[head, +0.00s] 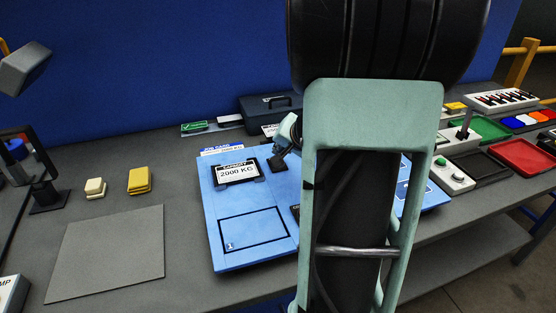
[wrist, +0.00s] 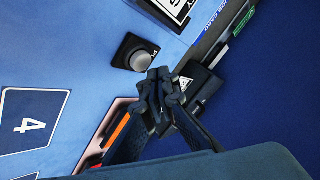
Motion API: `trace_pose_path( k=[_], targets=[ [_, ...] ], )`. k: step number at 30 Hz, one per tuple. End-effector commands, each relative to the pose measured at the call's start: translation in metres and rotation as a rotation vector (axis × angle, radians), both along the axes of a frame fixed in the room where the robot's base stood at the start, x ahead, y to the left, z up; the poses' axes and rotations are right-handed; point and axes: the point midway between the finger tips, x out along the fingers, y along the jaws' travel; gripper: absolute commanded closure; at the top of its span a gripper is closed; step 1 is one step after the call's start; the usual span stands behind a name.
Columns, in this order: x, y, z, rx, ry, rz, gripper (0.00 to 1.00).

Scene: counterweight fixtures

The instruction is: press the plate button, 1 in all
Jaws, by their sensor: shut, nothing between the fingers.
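The plate button is a grey round cap (wrist: 141,61) on a black square base, set on the blue panel (wrist: 60,50). A label beside it is partly covered. My gripper (wrist: 157,78) is shut and empty. In the wrist view its fingertips show just below and right of the cap, close to the base. I see no clear contact, and cannot tell their height above the panel. In the head view the blue panel (head: 265,252) lies on the grey bench, and my arm hides its middle and most of my gripper.
A capacity card (head: 238,173) reading 2000 KG stands on the panel. A dark case (head: 265,107) is behind it, near the blue wall. Red (head: 522,156) and green trays are at right.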

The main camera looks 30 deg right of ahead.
Motion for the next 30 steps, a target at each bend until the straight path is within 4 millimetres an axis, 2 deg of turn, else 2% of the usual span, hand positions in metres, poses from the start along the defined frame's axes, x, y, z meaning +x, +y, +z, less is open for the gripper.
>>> trace_pose_path(
  k=[9,30],
  targets=[
    [0.0003,-0.0001,-0.0090,-0.001,-0.001,0.001,1.00],
    [0.0002,0.0000,-0.0108,0.000,0.000,0.000,1.00]
  ],
)
